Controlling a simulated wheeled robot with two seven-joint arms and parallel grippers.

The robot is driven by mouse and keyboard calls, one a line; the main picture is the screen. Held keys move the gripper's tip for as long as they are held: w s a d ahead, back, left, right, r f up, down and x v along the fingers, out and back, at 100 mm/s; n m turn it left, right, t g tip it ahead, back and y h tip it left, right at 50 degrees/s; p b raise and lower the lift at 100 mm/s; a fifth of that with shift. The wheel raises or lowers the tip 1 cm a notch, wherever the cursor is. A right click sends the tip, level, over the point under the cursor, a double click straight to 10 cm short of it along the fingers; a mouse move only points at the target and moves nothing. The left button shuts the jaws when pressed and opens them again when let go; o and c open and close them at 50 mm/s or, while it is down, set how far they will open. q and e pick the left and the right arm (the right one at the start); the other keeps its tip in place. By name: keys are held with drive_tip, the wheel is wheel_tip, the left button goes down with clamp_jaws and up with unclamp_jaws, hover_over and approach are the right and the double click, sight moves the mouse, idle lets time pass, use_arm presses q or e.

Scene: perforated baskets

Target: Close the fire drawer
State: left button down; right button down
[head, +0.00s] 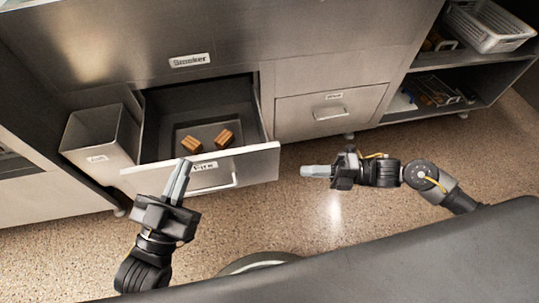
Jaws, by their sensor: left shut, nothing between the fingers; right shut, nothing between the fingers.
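The fire drawer (258,160) is pulled open under the panel labelled Smoker (120,70). Its front carries a small label, partly hidden by my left gripper, and a bar handle. Two brown wood-like blocks (223,138) lie inside it. My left gripper (183,165) is shut and empty, and in the picture its tips overlap the left part of the drawer front. I cannot tell whether they touch it. My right gripper (304,171) is shut and empty, to the right of the drawer front and apart from it, above the floor.
A metal bin (98,137) with a label stands left of the drawer. A shut drawer (330,105) with a handle is to the right. Shelves at the far right hold a white perforated basket (490,27). The speckled floor (300,220) in front is clear.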

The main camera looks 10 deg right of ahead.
sight(269, 157)
use_arm(q)
drive_tip(key=shift+a+r+n+t+b, duration=0.3)
drive_tip(key=shift+a+r+t+b, duration=0.4)
drive_tip(key=shift+r+t, duration=0.4)
use_arm(e)
drive_tip(key=w+a, duration=0.2)
drive_tip(key=a, duration=0.1)
drive_tip(key=w+a, duration=0.2)
drive_tip(key=a, duration=0.1)
drive_tip(key=w+a, duration=0.2)
drive_tip(key=a, duration=0.1)
drive_tip(key=shift+w+a, duration=0.2)
drive_tip(key=shift+a, duration=0.15)
use_arm(q)
drive_tip(key=shift+f, duration=0.15)
